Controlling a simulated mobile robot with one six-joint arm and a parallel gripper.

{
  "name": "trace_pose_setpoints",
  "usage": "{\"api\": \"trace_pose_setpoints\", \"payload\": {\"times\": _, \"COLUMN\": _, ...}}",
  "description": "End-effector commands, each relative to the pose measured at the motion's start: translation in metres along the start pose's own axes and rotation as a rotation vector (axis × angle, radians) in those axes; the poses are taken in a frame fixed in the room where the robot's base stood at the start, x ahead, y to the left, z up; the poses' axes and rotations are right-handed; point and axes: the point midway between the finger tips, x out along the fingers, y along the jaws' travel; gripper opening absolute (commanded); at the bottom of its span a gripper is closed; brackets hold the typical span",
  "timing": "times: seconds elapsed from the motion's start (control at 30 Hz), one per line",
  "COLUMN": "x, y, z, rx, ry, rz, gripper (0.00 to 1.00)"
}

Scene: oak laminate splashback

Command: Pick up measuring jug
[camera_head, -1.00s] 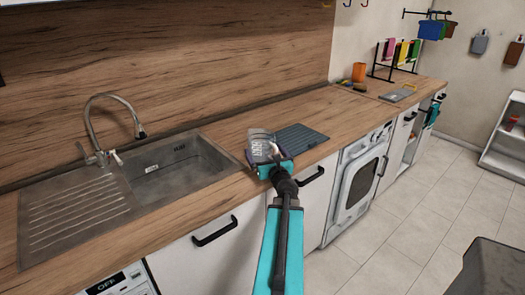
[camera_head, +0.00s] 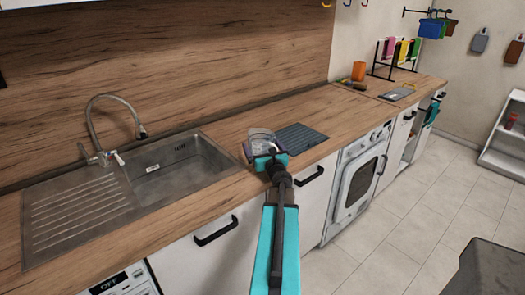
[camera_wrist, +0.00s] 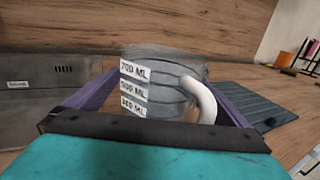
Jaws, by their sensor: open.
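The measuring jug (camera_wrist: 160,85) is a clear grey vessel with white volume labels and a pale curved handle on its right side. It stands upright on the wooden counter beside the sink, and also shows in the head view (camera_head: 262,137), partly hidden by my gripper. My gripper (camera_head: 263,152) is open, with its two purple fingers on either side of the jug. In the wrist view my gripper (camera_wrist: 160,100) has the jug between its fingers, with the handle close to the right finger. I cannot tell whether either finger touches it. The jug's lower part is hidden.
A metal sink (camera_head: 185,170) with a curved tap (camera_head: 110,125) lies left of the jug. A dark ribbed mat (camera_head: 301,137) lies just right of it. An orange container (camera_head: 358,71) and a rack (camera_head: 396,55) stand farther along the counter. The counter between is clear.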

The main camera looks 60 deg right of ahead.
Motion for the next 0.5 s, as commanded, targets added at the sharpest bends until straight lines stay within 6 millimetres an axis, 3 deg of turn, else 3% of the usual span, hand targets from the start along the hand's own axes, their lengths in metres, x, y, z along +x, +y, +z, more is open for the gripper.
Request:
{"api": "trace_pose_setpoints", "payload": {"times": 0.3, "x": -0.0001, "y": 0.0000, "z": 0.0002, "rx": 0.000, "ry": 0.000, "rz": 0.000, "gripper": 0.98}}
{"api": "trace_pose_setpoints", "payload": {"times": 0.5, "x": -0.0001, "y": 0.0001, "z": 0.0003, "rx": 0.000, "ry": 0.000, "rz": 0.000, "gripper": 0.65}}
